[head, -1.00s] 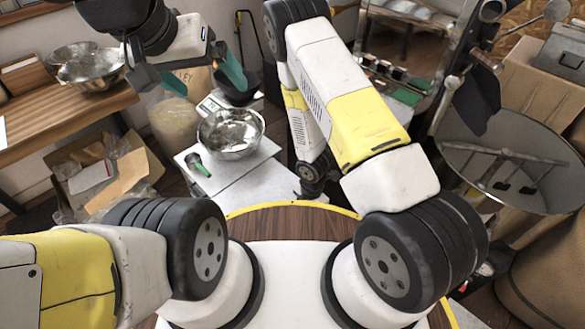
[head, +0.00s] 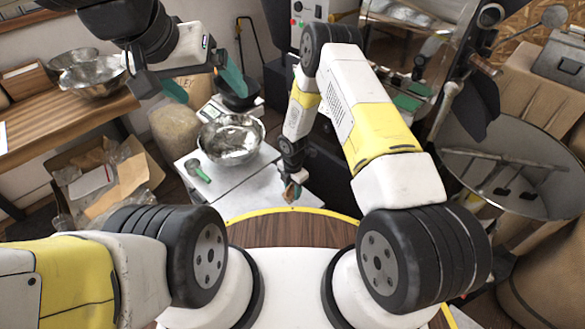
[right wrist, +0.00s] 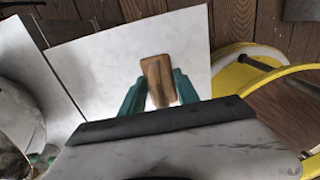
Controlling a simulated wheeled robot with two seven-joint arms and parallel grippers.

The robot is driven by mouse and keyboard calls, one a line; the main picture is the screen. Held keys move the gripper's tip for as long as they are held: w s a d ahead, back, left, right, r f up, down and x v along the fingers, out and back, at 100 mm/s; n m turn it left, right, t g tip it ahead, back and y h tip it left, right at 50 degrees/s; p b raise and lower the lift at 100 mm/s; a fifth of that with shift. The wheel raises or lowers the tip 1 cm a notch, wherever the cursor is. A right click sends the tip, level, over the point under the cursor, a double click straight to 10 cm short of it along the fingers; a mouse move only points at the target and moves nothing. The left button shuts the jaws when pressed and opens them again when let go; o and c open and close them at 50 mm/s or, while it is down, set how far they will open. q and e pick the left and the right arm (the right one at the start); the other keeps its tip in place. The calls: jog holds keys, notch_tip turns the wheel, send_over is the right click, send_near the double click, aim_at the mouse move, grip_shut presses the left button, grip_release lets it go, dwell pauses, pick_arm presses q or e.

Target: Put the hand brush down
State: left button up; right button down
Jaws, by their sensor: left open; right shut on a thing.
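The hand brush (right wrist: 157,75) shows a brown wooden part between the teal fingers of my right gripper (right wrist: 159,92) in the right wrist view. The gripper is shut on it. In the head view the brush (head: 292,192) is small and partly hidden under my right gripper (head: 296,182), over the front right part of the white table (head: 250,187). The white tabletop also shows behind the brush in the right wrist view (right wrist: 100,62). I cannot tell whether the brush touches it. My left gripper (head: 203,86) is open and empty, up at the back left.
A metal bowl (head: 231,138) stands on the white table, with a green-handled tool (head: 197,170) to its front left. A scale (head: 218,108) is behind the bowl. An open cardboard box (head: 120,182) is on the floor at left. The tabletop's front middle is clear.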

aim_at(292, 191)
jog(key=shift+f, duration=1.4)
jog(key=shift+f, duration=0.1)
jog(key=c, duration=0.9)
grip_release()
